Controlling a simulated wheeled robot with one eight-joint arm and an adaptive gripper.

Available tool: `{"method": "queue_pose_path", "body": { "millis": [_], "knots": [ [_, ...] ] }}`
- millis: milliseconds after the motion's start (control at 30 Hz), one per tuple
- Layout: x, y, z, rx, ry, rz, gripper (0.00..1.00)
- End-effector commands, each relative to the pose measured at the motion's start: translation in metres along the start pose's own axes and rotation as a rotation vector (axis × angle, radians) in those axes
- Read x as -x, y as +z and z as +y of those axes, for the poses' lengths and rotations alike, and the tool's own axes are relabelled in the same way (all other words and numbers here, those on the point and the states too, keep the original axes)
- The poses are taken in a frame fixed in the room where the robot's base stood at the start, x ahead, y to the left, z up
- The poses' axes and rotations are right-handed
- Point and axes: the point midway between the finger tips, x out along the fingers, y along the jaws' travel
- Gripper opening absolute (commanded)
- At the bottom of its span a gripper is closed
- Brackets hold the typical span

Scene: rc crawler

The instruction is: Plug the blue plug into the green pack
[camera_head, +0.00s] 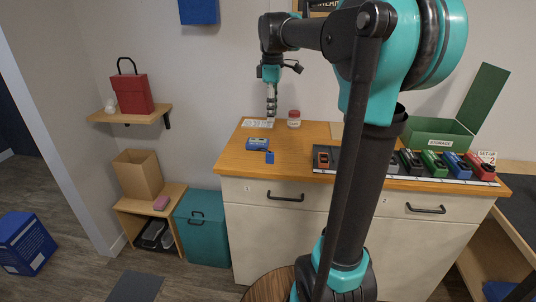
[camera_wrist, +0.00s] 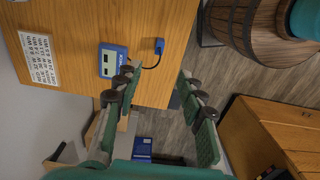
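The blue plug (camera_wrist: 160,46) lies on the wooden counter at the end of a short dark cable. The cable runs from a blue charger box (camera_wrist: 113,60) with a small display. In the head view the plug (camera_head: 269,157) lies just in front of the charger (camera_head: 257,144). My gripper (camera_wrist: 160,75) is open and empty, its two fingers apart, and the plug shows beyond the fingertips. In the head view my gripper (camera_head: 271,112) hangs pointing down, apart from the plug.
A green storage box (camera_head: 437,133) with raised lid stands behind. A white-labelled jar (camera_head: 294,119) and printed sheet (camera_head: 257,123) sit at the back. Counter around the charger is clear.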

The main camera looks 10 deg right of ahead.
Motion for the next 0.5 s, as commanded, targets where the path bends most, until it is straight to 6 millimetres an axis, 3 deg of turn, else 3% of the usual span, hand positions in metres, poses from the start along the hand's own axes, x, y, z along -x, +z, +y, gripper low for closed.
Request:
{"method": "queue_pose_path", "body": {
  "millis": [167,500],
  "knots": [
    [-0.024,-0.001,0.0,0.01,-0.003,-0.001,0.4],
    [-0.091,-0.001,0.0,0.008,-0.002,-0.001,0.4]
  ]
}}
